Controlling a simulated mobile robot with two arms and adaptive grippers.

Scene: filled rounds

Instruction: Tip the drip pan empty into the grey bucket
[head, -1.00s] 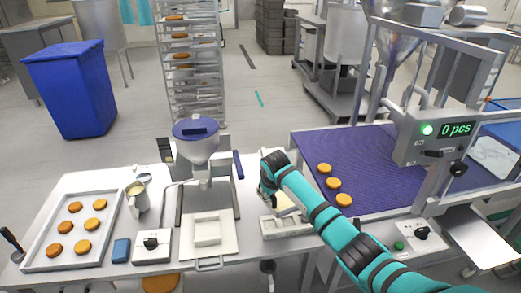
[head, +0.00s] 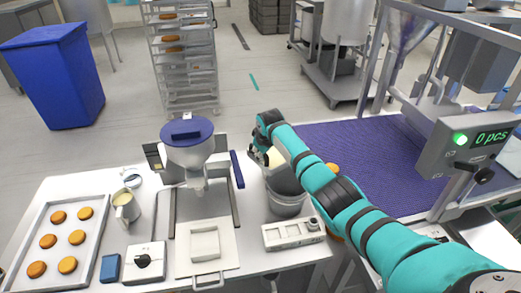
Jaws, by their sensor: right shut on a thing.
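My right gripper (head: 262,157) is shut on a small piece that is mostly hidden behind my teal arm. A pale cream patch (head: 277,159) shows right beside the fingers; it looks like the drip pan or what is in it, and its tilt cannot be told. The grey bucket (head: 287,207) stands on the table just below the gripper, right of the depositor. My arm covers part of its rim, and its inside is hidden. My left gripper is not in view.
The depositor (head: 187,145) with a white plate (head: 206,262) in front stands left of the bucket. A jug (head: 126,207) and a tray of rounds (head: 94,243) are at left; the purple belt (head: 375,150) is at right.

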